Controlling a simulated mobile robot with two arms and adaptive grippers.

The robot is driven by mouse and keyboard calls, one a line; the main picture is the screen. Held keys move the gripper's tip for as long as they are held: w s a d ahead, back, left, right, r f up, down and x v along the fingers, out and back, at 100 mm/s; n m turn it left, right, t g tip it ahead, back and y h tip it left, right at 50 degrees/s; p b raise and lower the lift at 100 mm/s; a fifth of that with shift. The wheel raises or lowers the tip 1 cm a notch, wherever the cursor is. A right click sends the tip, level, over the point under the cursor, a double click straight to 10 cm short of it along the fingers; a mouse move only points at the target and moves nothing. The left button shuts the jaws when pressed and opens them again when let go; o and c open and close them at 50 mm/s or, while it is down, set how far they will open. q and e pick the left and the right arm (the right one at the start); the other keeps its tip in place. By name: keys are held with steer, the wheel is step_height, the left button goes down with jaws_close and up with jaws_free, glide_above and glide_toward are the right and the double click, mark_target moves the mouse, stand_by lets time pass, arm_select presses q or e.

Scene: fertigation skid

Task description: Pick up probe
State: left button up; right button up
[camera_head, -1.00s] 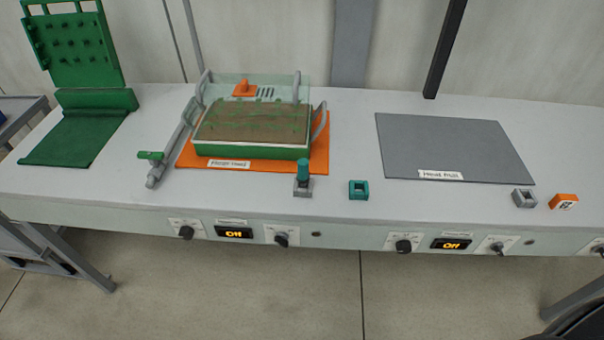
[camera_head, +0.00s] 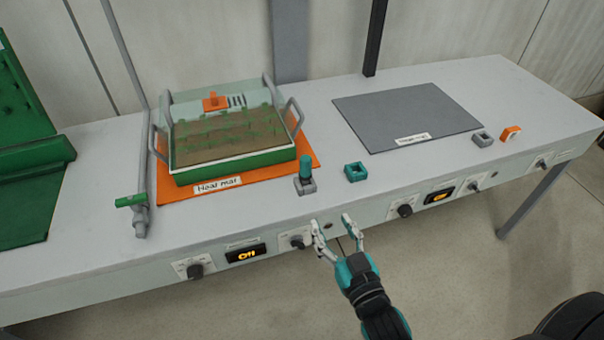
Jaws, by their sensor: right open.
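The probe (camera_head: 306,168) is most likely the short teal cylinder standing upright in a small grey square holder (camera_head: 305,186). It is near the front edge of the bench, just right of the orange heat mat (camera_head: 308,161). My right gripper (camera_head: 333,220) is in front of the bench edge, below and slightly right of the probe. Its two fingers are spread, with nothing between them, and it is apart from the probe. My left gripper is out of view.
A seedling tray (camera_head: 236,172) with raised handles sits on the mat. A teal square holder (camera_head: 355,172), a grey mat (camera_head: 407,118), a grey holder (camera_head: 482,138) and an orange block (camera_head: 510,133) lie to the right. Knobs and displays line the bench front. A green-handled valve (camera_head: 132,201) is left.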

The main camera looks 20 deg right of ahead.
step_height(320, 180, up, 2)
steer(key=p, duration=0.1)
glide_toward(307, 170)
steer(key=shift+t, duration=0.3)
steer(key=w, duration=0.5)
steer(key=shift+w+d+f, duration=0.2)
steer(key=shift+w+d, duration=0.05)
steer(key=shift+w, duration=0.1)
steer(key=shift+w+p, duration=0.3)
steer(key=shift+w, duration=0.15)
steer(key=w, duration=0.5)
steer(key=shift+a+f+p, duration=0.15)
steer(key=shift+a+p, duration=0.2)
steer(key=shift+a, duration=0.05)
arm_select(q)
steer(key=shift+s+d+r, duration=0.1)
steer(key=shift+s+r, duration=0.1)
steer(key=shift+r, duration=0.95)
arm_select(e)
steer(key=shift+s, duration=0.15)
jaws_close()
